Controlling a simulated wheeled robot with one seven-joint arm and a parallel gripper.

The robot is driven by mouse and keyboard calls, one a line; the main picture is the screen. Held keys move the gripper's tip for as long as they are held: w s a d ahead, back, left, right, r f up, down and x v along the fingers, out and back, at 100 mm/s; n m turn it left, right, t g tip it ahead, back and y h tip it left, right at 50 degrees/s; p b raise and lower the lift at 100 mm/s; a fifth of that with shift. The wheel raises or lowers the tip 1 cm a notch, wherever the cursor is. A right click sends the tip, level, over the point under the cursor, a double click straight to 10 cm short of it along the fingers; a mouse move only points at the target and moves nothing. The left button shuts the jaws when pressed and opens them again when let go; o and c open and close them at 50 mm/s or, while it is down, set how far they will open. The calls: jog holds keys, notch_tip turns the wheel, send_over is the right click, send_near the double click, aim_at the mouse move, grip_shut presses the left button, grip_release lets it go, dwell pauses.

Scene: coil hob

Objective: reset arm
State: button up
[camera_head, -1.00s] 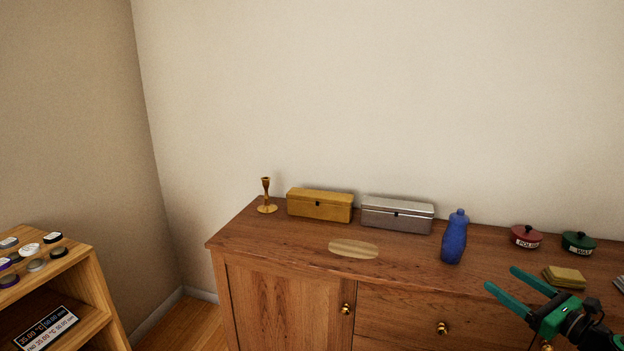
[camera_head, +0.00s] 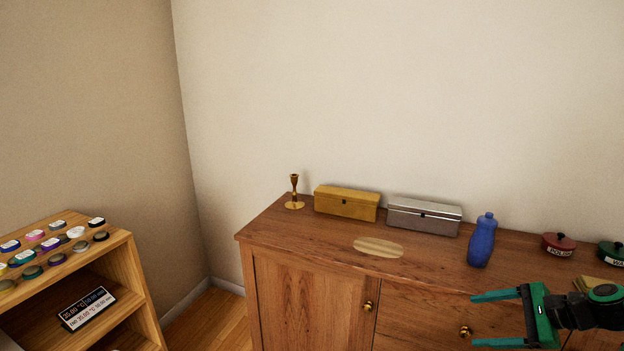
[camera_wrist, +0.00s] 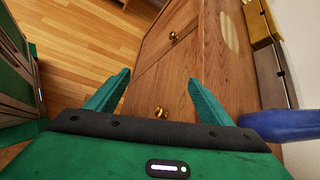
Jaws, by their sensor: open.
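My gripper (camera_head: 500,320) is green, open and empty. In the head view it is at the lower right, in front of the wooden sideboard (camera_head: 300,250), with its fingers pointing left. In the wrist view my gripper (camera_wrist: 152,95) shows both fingers spread apart, with nothing between them but the sideboard front (camera_wrist: 165,75) and the floor beyond. The blue bottle (camera_head: 482,240) stands upright on the sideboard. It also shows in the wrist view (camera_wrist: 285,124), at the right edge beside the right finger; I cannot tell how close it is.
On the sideboard are a brass candlestick (camera_head: 294,192), a gold box (camera_head: 346,203), a silver box (camera_head: 424,216), an oval light patch (camera_head: 378,247), a red tin (camera_head: 559,245) and a green tin (camera_head: 612,254). A shelf (camera_head: 125,262) with several small round lidded items stands left. Floor (camera_wrist: 95,42) is clear between.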

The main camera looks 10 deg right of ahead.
jog(key=s+a+r+n+g+h, duration=0.3)
jog(key=s+a+r+n+g, duration=0.1)
jog(key=s+r+n, duration=0.3)
jog(key=s+a+r+n+g+h, duration=0.3)
jog(key=s+a+r+n, duration=0.2)
jog(key=s, duration=0.6)
jog(key=r+n, duration=0.1)
jog(key=n, duration=0.1)
jog(key=shift+s+a+r+n+g+h, duration=0.25)
jog(key=shift+s+r+n+g+h, duration=0.05)
jog(key=shift+s+r+n+g, duration=0.1)
